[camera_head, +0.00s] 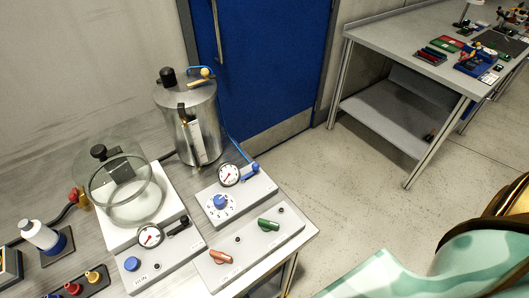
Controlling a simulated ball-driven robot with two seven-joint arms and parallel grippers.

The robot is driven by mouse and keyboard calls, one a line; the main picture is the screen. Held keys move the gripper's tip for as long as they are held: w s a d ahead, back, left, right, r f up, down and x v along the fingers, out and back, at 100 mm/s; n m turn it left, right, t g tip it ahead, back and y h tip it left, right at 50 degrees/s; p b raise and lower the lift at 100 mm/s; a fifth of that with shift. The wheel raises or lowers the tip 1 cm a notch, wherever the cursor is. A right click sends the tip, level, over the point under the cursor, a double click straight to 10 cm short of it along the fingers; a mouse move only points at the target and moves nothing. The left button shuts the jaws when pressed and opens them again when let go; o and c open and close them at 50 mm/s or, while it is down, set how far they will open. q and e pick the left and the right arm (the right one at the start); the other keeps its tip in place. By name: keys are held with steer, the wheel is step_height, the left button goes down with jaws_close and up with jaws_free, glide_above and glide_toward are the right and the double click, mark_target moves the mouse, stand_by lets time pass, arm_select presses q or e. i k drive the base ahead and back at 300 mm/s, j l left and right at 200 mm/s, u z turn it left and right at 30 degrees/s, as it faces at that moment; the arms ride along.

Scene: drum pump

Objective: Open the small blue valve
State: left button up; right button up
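Several blue parts show on the bench at the left. A small blue valve-like fitting (252,170) sits at the back right of a grey box (240,207), beside a round gauge (229,174), where a thin blue hose ends. A round blue knob (220,202) with marks around it is on the same box's top. Another blue knob (132,264) is on the front left box (160,268). I cannot tell from this view whether the fitting is open or shut. Neither of my grippers is in view.
A metal drum (195,125) and a clear glass bell (115,180) stand behind the boxes. A grey table (390,42) stands at the upper right. Open floor (345,185) lies between.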

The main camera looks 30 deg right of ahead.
mark_target(256, 166)
steer(key=z, duration=0.75)
steer(key=l+u, duration=0.25)
steer(key=l, duration=0.25)
